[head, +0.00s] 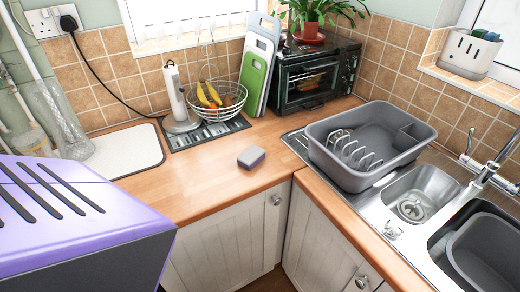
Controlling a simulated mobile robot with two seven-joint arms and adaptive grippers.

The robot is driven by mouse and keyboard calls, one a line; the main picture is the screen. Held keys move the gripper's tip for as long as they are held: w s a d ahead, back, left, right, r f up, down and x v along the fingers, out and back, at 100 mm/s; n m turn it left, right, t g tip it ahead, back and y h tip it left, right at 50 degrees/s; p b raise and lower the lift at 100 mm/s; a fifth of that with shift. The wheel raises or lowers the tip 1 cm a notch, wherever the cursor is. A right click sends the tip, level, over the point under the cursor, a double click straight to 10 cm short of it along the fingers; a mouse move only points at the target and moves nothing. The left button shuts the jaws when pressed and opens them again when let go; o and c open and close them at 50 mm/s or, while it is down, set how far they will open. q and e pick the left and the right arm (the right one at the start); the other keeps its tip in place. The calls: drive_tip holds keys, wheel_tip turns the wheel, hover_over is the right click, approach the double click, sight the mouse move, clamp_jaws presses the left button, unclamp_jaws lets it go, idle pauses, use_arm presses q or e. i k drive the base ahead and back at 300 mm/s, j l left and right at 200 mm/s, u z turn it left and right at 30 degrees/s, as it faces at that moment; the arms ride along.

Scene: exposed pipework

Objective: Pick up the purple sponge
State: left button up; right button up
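The purple sponge (251,158) lies flat on the wooden worktop in the head view, near the inner corner of the counter. It is a small block with a greyish purple top and a darker side. Nothing touches it or covers it. Neither of my grippers shows in the head view.
Bare worktop (205,190) surrounds the sponge. Behind it stand a fruit basket (218,103), a paper towel holder (178,100), chopping boards (258,65) and a small oven (312,75). A grey dish rack (370,140) and sink (415,195) are right. A purple slotted box (75,215) fills the lower left.

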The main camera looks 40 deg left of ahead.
sight(249, 158)
drive_tip(key=u, duration=0.45)
drive_tip(key=i+l+u, duration=0.15)
drive_tip(key=u, duration=0.25)
drive_tip(key=l+u, duration=0.1)
drive_tip(key=u, duration=0.35)
